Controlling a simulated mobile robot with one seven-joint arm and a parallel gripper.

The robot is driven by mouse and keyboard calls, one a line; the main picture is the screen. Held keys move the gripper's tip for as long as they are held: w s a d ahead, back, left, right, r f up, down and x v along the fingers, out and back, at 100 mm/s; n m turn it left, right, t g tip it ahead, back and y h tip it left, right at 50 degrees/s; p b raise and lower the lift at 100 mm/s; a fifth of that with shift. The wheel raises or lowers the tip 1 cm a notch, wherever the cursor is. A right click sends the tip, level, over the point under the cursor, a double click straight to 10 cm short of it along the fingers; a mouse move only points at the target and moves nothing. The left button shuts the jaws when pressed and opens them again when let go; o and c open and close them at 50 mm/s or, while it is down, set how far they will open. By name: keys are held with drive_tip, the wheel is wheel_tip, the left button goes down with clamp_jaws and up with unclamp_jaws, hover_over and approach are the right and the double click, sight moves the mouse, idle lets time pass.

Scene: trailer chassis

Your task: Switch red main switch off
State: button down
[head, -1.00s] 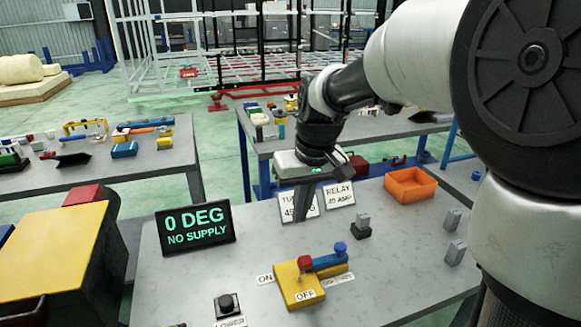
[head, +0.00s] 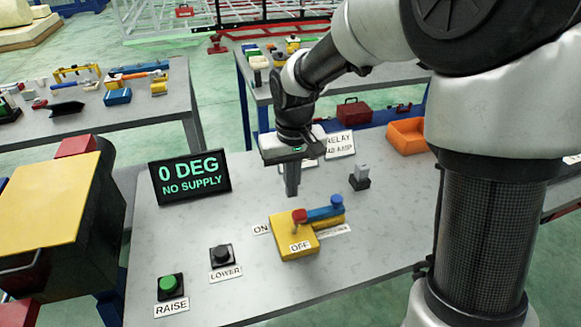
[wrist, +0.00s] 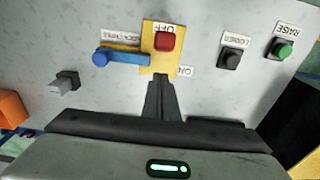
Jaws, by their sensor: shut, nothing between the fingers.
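The switch unit is a yellow block (head: 290,241) on the grey bench, with a red knob (head: 299,216) on top. A blue lever (head: 322,213) runs right from beside the red knob to a blue knob. An OFF label (head: 300,247) is on the block's front, and an ON label (head: 262,230) is at its left. My gripper (head: 291,192) points down, shut and empty, just behind the block. In the wrist view, its fingertips (wrist: 160,80) appear at the yellow block's edge below the red knob (wrist: 165,40); contact cannot be told.
A display (head: 190,177) reads "0 DEG NO SUPPLY". A black LOWER button (head: 221,254) and green RAISE button (head: 169,284) lie left of the block. A grey toggle (head: 360,174) stands behind right. An orange bin (head: 408,137) is at the back right.

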sight(299, 210)
drive_tip(key=shift+s+d+f, duration=0.15)
drive_tip(key=shift+s+d, duration=0.05)
drive_tip(key=shift+s, duration=0.5)
drive_tip(key=shift+s+d+f, duration=0.1)
drive_tip(key=shift+s+d, duration=0.1)
drive_tip(key=shift+s, duration=0.45)
drive_tip(key=shift+s, duration=0.1)
drive_tip(key=shift+s+d+f, duration=0.1)
drive_tip(key=shift+s+d, duration=0.05)
drive_tip(key=shift+s, duration=0.4)
drive_tip(key=shift+s+d+f, duration=0.1)
drive_tip(key=shift+s+d, duration=0.05)
drive_tip(key=shift+s, duration=0.35)
